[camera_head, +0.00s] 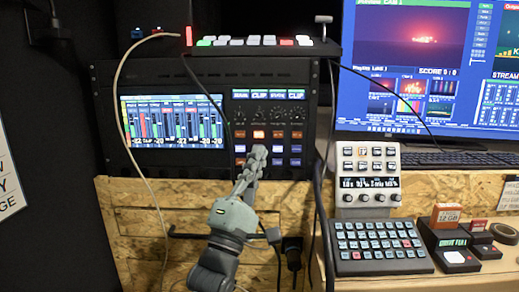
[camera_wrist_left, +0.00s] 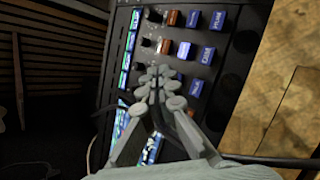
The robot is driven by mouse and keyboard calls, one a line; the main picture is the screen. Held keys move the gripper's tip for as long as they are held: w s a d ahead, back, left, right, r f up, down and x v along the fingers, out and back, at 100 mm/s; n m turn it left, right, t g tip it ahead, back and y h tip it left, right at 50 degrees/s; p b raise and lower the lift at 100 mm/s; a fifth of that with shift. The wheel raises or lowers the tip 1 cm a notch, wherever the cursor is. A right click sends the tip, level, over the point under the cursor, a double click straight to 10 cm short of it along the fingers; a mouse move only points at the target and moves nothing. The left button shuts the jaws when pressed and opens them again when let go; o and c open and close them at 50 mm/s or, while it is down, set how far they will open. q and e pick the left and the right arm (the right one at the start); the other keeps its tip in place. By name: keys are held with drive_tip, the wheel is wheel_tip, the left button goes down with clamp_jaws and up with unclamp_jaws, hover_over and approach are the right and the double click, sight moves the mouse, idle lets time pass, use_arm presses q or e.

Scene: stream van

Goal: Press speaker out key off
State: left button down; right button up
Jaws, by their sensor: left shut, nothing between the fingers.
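A black rack audio panel (camera_head: 310,75) has a level-meter screen (camera_head: 175,122) at left and rows of small keys at right. The key labels are too small to read, so I cannot tell which is speaker out. My left gripper (camera_head: 258,152) is shut and empty, its tips in front of the lower keys, hiding some. In the left wrist view its fingertips (camera_wrist_left: 157,76) are together near the panel face, beside orange-brown (camera_wrist_left: 166,47) and blue keys (camera_wrist_left: 184,50). Contact cannot be told. My right gripper is out of view.
A small switcher (camera_head: 262,46) stands on top of the rack. A grey control unit (camera_head: 366,162), a button pad (camera_head: 380,247) and small boxes stand on the wooden desk at right, below a monitor (camera_head: 430,60). Cables hang beside the panel.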

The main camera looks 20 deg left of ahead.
use_arm(q)
drive_tip(key=shift+s+d+p, duration=0.15)
drive_tip(key=shift+s+d, duration=0.1)
drive_tip(key=shift+s, duration=0.7)
drive_tip(key=shift+s+d+p, duration=0.2)
drive_tip(key=shift+s+d, duration=0.1)
drive_tip(key=shift+s, duration=0.6)
drive_tip(key=shift+s+d+p, duration=0.15)
drive_tip(key=shift+s+d, duration=0.1)
drive_tip(key=shift+s, duration=0.7)
